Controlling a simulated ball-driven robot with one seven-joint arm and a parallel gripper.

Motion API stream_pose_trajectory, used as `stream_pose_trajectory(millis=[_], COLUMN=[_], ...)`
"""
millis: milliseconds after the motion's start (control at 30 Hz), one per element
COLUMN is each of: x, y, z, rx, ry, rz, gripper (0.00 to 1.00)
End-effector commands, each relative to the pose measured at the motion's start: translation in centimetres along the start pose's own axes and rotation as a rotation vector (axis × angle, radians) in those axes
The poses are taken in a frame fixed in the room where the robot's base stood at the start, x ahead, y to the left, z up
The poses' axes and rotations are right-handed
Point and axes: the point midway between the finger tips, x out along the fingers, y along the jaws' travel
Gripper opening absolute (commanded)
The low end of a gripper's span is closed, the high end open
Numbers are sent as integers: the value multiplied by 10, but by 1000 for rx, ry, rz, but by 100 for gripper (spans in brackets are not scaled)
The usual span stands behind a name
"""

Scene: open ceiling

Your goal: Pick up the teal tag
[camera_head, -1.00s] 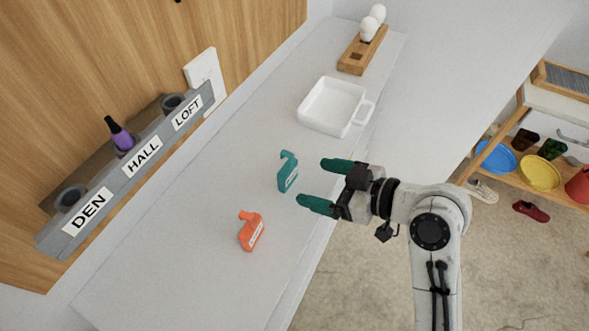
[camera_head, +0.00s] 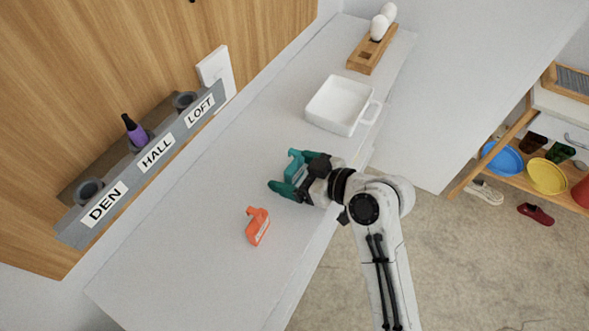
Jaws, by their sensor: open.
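The teal tag (camera_head: 294,165) stands on the white counter (camera_head: 200,220), left of the middle of its front edge. My gripper (camera_head: 279,170) is at the tag, with its dark green fingers open on either side of it. The near finger hides part of the tag's lower area, and I cannot tell whether either finger touches it.
An orange tag (camera_head: 258,227) stands nearby toward the front. A white handled dish (camera_head: 336,118) sits behind my gripper. A grey holder (camera_head: 128,184) labelled DEN, HALL and LOFT runs along the wall, with a purple item (camera_head: 137,132) in the HALL place. A wooden block (camera_head: 366,58) with white bulbs is at the back.

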Motion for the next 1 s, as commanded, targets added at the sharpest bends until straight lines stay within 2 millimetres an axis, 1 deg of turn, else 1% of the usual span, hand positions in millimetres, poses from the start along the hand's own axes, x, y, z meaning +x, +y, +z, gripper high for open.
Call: stream_pose_trajectory(millis=[33,67,600,867,1000], x=[0,0,-1,-1,-3], y=[0,0,0,0,0], z=[0,0,0,-1,-7], rx=[0,0,1,0,0], ry=[0,0,0,0,2], rz=[0,0,0,0,0], gripper=[86,83,32,32,32])
